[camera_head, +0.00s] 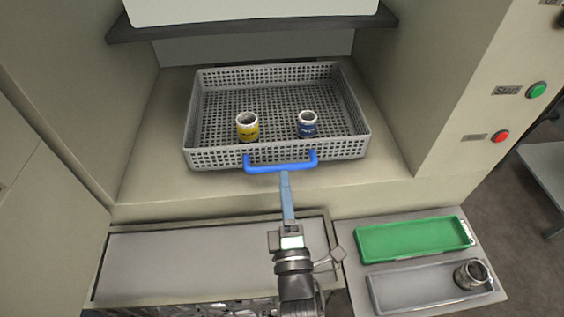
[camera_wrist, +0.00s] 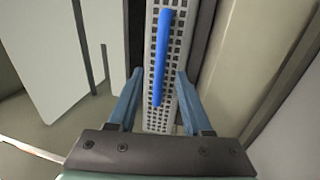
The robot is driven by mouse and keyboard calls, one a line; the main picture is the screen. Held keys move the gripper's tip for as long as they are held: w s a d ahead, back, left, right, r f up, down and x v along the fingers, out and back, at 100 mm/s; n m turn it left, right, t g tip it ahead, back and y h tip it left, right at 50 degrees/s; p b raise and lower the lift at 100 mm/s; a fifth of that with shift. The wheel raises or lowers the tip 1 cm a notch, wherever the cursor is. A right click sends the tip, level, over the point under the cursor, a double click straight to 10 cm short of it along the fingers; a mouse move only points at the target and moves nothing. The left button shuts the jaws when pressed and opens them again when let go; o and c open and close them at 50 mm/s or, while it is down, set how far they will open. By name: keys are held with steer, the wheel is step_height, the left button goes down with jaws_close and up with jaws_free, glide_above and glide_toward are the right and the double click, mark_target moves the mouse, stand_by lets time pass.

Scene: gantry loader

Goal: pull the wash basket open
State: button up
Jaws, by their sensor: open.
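The wash basket (camera_head: 355,149) is a grey perforated tray on the floor of the machine's bay. A blue handle (camera_head: 281,168) is fixed to its front wall. A yellow-banded cup (camera_head: 247,127) and a blue-banded cup (camera_head: 307,124) stand upright in it. My gripper (camera_head: 286,176) is at the handle's front bar in the head view. In the wrist view my gripper (camera_wrist: 156,84) has its two fingers spread apart, with the blue handle (camera_wrist: 162,60) and the basket wall (camera_wrist: 152,120) showing between them. I cannot tell whether a finger touches the handle.
A raised door with a dark lower edge (camera_head: 130,33) hangs above the bay. A green Start button (camera_head: 536,90) and a red button (camera_head: 501,136) are on the right panel. A green tray (camera_head: 410,240) and a grey tray (camera_head: 420,287) holding a metal part (camera_head: 472,275) sit front right. A flat grey surface (camera_head: 180,265) lies front left.

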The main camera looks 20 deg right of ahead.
mark_target(282, 165)
steer(key=shift+p+x, duration=0.4)
steer(key=shift+x, duration=2.2)
jaws_close()
